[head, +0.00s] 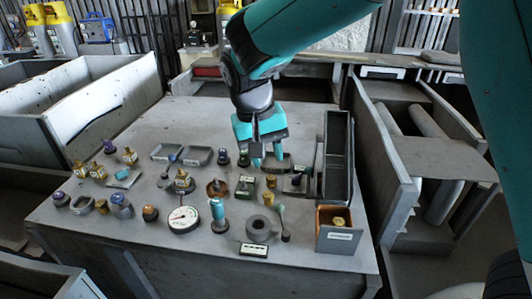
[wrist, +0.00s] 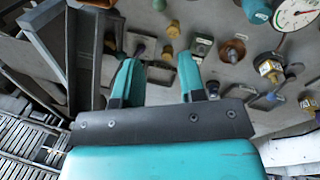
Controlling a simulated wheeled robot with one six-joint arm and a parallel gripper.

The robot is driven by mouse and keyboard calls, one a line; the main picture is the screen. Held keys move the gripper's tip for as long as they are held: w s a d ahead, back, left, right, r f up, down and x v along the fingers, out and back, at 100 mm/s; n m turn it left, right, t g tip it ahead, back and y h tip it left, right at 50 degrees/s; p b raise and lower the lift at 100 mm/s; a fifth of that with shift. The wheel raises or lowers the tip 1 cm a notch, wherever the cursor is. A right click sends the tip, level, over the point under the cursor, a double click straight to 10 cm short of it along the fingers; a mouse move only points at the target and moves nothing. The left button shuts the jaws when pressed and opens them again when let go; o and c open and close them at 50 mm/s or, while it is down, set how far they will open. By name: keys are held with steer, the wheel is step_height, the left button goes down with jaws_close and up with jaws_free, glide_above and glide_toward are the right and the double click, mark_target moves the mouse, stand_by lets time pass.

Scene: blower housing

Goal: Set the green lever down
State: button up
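The green lever (head: 281,211) has a dark green knob on a thin dark shaft. It is on the grey table, right of a grey ring and left of an open wooden-sided box. A green knob at the top edge of the wrist view (wrist: 158,5) looks like the same lever, mostly cut off. My gripper (head: 266,163) points down over the back right of the table, behind the lever and apart from it. In the wrist view its two teal fingers (wrist: 157,82) are spread, with nothing seen held between them.
A tall grey bin (head: 337,155) stands right of my gripper. The box (head: 338,239) is at the front right. Yellow knobs (head: 269,182), a gauge (head: 183,219) and several small parts crowd the middle and left. The back left tabletop is clear.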

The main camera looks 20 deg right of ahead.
steer(key=c, duration=0.3)
steer(key=shift+d+f+n, duration=0.2)
steer(key=shift+d+n, duration=0.15)
steer(key=shift+n, duration=0.05)
jaws_close()
steer(key=n+y, duration=0.6)
steer(key=n, duration=1.1)
glide_toward(282, 222)
steer(key=w+d+r, duration=0.3)
steer(key=r, duration=0.1)
steer(key=x, duration=0.5)
steer(key=p+x, duration=0.1)
steer(key=x, duration=0.3)
steer(key=shift+d+f, duration=0.1)
steer(key=shift+f, duration=0.3)
